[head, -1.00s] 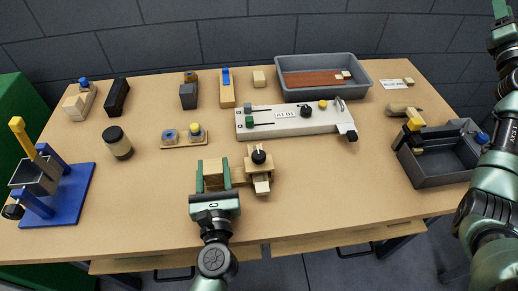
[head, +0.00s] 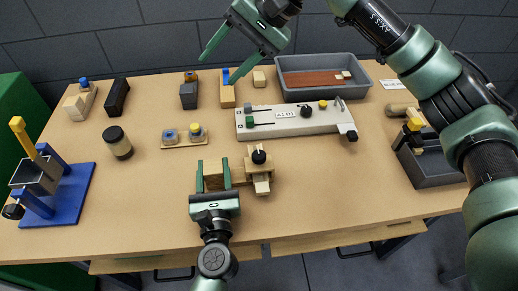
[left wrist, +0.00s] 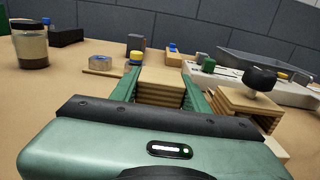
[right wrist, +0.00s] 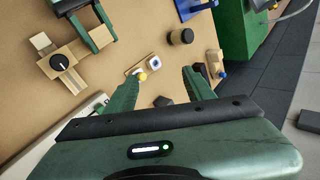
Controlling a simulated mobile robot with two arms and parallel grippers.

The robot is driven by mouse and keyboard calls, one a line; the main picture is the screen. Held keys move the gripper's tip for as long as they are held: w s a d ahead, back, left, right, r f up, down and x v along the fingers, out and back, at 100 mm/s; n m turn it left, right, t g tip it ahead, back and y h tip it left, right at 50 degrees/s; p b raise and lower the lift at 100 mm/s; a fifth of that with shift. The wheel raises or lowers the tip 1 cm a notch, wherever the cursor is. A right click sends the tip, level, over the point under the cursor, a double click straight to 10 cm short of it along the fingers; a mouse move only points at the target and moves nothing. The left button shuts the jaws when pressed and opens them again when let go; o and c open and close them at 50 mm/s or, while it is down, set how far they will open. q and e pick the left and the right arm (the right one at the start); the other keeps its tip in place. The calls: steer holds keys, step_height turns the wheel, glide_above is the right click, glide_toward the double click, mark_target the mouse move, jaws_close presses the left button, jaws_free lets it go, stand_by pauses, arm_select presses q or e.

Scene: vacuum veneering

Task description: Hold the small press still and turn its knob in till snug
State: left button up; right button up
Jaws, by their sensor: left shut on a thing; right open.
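The small wooden press (head: 262,168) stands near the table's front middle, with a black knob (head: 259,157) on top. It also shows in the left wrist view (left wrist: 245,105), with its knob (left wrist: 260,79), and in the right wrist view, knob (right wrist: 60,62) facing up. My left gripper (head: 213,174) is shut on the press's wooden block (left wrist: 162,86), left of the knob. My right gripper (head: 233,62) is open and empty, raised above the back of the table, well away from the knob. Whether the knob is snug cannot be seen.
A white panel (head: 270,122) with a black dial lies behind the press. Grey trays (head: 366,72) stand at back right and right (head: 425,170). A small board with blue and yellow pieces (head: 184,142) and a jar (head: 117,142) are left. The front right table is clear.

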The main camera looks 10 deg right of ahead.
mark_target(259, 155)
steer(key=s+d+f+n+g+h, duration=0.1)
steer(key=s+d+f+n+h, duration=0.5)
steer(key=s+f+h, duration=0.15)
steer(key=shift+h, duration=0.25)
steer(key=f, duration=0.8)
steer(key=w+f, duration=0.1)
steer(key=f, duration=0.3)
steer(key=shift+f, duration=0.3)
jaws_close()
